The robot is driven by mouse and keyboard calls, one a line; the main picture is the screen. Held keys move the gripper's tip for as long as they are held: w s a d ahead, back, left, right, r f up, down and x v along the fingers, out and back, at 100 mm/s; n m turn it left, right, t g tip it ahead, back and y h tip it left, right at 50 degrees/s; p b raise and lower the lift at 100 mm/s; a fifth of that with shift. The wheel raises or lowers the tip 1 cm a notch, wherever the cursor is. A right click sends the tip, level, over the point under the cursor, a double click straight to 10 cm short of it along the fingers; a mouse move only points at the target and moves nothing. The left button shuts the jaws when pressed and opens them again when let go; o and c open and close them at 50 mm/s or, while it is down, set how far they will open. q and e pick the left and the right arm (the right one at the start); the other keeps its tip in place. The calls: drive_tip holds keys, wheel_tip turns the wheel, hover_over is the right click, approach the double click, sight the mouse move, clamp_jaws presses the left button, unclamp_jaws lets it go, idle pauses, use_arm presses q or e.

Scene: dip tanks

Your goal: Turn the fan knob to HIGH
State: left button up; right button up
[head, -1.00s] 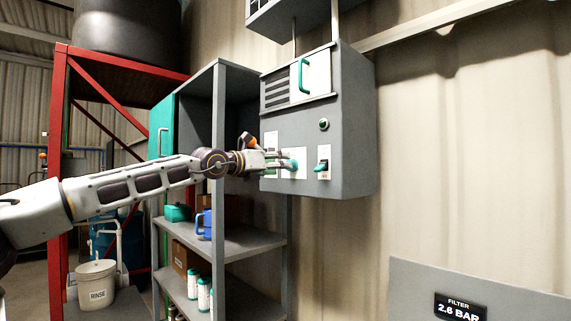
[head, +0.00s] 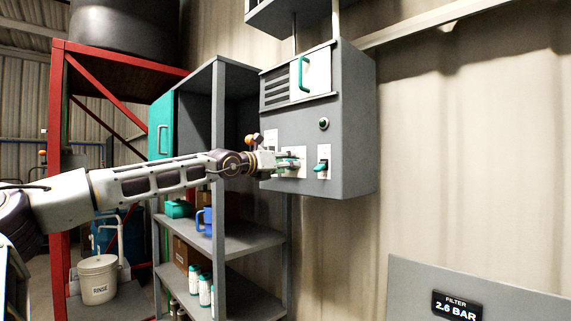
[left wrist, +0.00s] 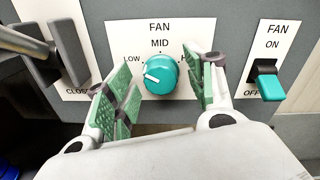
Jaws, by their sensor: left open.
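The teal fan knob (left wrist: 161,74) sits on a white plate marked FAN, with LOW at its left and MID above. The label at its right is mostly hidden by a finger. The knob's white mark points left, toward LOW. My left gripper (left wrist: 160,86) is open, with one green-padded finger on each side of the knob. I cannot tell whether either finger touches it. In the head view my left gripper (head: 284,162) is at the grey control box (head: 350,150), where the fingers mostly hide the knob. My right gripper is not in view.
A FAN ON/OFF switch (left wrist: 268,80) with a teal lever is right of the knob. A dark lever handle (left wrist: 70,50) is on the left, beside a partly hidden label. Grey shelving (head: 250,240) with bottles and boxes stands below my left arm.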

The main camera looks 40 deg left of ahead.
use_arm(q)
drive_tip(key=shift+c, duration=0.3)
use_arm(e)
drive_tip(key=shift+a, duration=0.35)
use_arm(q)
drive_tip(key=c, duration=1)
